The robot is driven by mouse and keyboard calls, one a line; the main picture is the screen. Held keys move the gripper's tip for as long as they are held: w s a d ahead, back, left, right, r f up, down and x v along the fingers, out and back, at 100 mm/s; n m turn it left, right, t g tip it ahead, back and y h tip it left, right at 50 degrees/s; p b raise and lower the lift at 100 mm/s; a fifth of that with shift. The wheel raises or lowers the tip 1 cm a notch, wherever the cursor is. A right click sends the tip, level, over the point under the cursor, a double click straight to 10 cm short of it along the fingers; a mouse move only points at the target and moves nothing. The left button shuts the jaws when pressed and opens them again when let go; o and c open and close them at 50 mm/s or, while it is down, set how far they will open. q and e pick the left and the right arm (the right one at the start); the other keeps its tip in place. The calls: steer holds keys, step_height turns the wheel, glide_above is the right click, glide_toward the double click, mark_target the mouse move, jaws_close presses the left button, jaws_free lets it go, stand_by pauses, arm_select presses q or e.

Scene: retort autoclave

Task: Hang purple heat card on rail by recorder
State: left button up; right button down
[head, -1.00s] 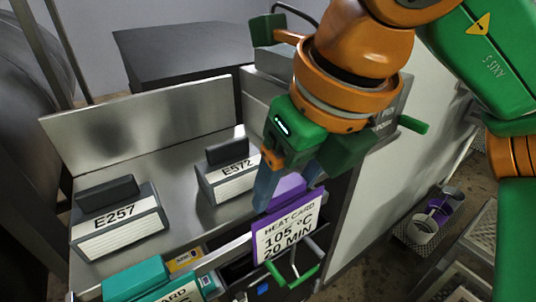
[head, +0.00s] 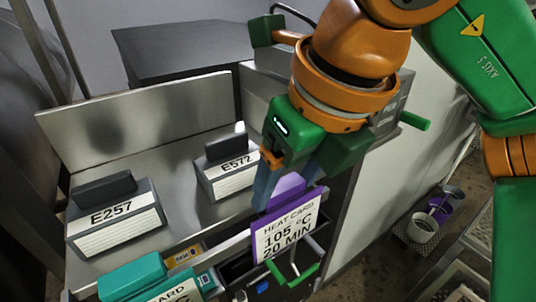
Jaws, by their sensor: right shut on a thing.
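The purple heat card (head: 285,226) reads "HEAT CARD 105 °C 20 MIN" and hangs upright at the front edge of the steel shelf. My right gripper (head: 284,188) is shut on the purple tab at its top, with the blue-grey fingers reaching down to it. The rail (head: 232,244) runs along the shelf's front edge, beside and partly behind the card. Whether the card touches the rail I cannot tell. The recorder is not clearly identifiable. My left gripper is not in view.
Blocks labelled E257 (head: 115,220) and E572 (head: 228,176) stand on the steel shelf (head: 180,215). A teal card (head: 133,277) is at the front left. A green-handled part (head: 294,274) sits just below the purple card. A rack with cups (head: 425,231) stands low at right.

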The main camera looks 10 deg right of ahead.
steer(key=shift+f+b, duration=1.05)
steer(key=shift+f, duration=0.15)
jaws_free()
steer(key=p+v, duration=0.2)
steer(key=v, duration=0.4)
steer(key=shift+r, duration=0.3)
steer(key=shift+s+r, duration=0.25)
steer(key=shift+r, duration=0.05)
